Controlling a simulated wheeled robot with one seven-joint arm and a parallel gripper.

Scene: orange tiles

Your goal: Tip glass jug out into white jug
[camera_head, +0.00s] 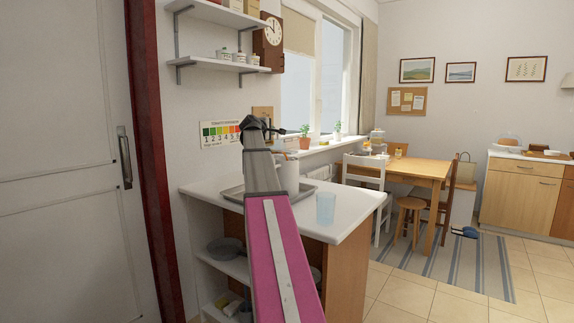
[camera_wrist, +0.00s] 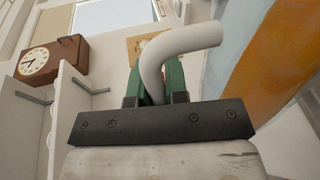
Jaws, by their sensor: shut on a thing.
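My gripper (camera_wrist: 160,92) is shut on a thick, pale curved handle, seen between its green fingers in the wrist view. The handle appears to belong to the glass jug (camera_wrist: 262,55), whose side fills the right of that view with an orange band, probably its contents. In the head view my gripper (camera_head: 277,130) is above the counter, and the glass jug (camera_head: 285,144) shows small and pale beside it. The white jug (camera_head: 289,176) stands upright on the counter just below, partly hidden by my arm. I cannot tell the glass jug's tilt or see inside the white jug.
A grey tray (camera_head: 233,193) lies on the white counter (camera_head: 345,211), partly behind my arm. A bluish tumbler (camera_head: 325,208) stands near the front edge. Wall shelves (camera_head: 222,58) with small jars hang at upper left. A potted plant (camera_head: 304,141) stands on the windowsill.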

